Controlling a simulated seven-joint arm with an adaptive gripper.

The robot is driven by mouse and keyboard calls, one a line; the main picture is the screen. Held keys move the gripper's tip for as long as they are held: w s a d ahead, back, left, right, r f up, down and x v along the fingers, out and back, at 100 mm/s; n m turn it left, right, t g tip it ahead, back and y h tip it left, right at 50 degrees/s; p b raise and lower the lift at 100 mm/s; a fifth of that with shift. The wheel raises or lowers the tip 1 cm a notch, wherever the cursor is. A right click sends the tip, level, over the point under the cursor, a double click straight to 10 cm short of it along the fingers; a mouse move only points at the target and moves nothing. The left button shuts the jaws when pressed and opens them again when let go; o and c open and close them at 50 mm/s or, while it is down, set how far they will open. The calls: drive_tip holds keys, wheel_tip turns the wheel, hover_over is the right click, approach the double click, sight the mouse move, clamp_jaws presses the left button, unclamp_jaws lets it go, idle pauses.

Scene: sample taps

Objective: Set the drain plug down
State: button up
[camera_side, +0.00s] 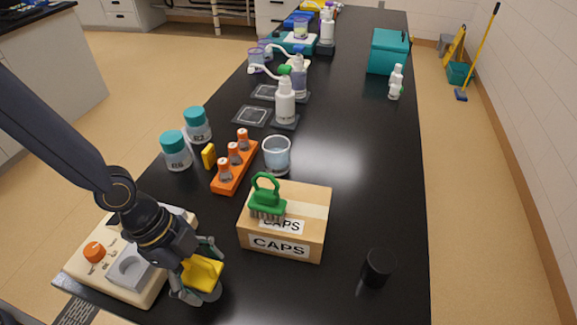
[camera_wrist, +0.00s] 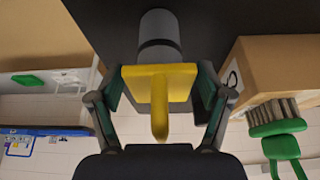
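The drain plug appears to be the yellow piece (camera_side: 203,272) with a grey round part below it. In the wrist view its yellow plate and upright fin (camera_wrist: 160,90) sit between my fingers, with a grey cylinder (camera_wrist: 160,38) beyond. My gripper (camera_side: 200,270) is shut on the yellow part, with the teal pads at its two sides. It is low over the black bench, right of the cream device. I cannot tell whether the plug touches the bench top.
A cardboard CAPS box (camera_side: 315,215) with a green brush (camera_side: 268,200) on it stands to the right. A black cylinder (camera_side: 378,268) stands farther right. The cream device (camera_side: 90,268) is at left. An orange rack (camera_side: 228,180) stands behind. Bare bench lies between box and front edge.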

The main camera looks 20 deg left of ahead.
drive_tip(key=shift+r, duration=0.15)
drive_tip(key=v, duration=1.2)
drive_tip(key=a+r+n+t+y, duration=0.2)
drive_tip(key=a+n+y, duration=0.3)
drive_tip(key=a+n, duration=0.45)
drive_tip(key=s+a+r+n+t, duration=0.3)
drive_tip(key=s+a+r+n, duration=0.1)
drive_tip(key=a+r+n, duration=0.4)
drive_tip(key=shift+a+r+t, duration=0.3)
drive_tip(key=shift+a+r, duration=0.35)
drive_tip(key=shift+r, duration=0.2)
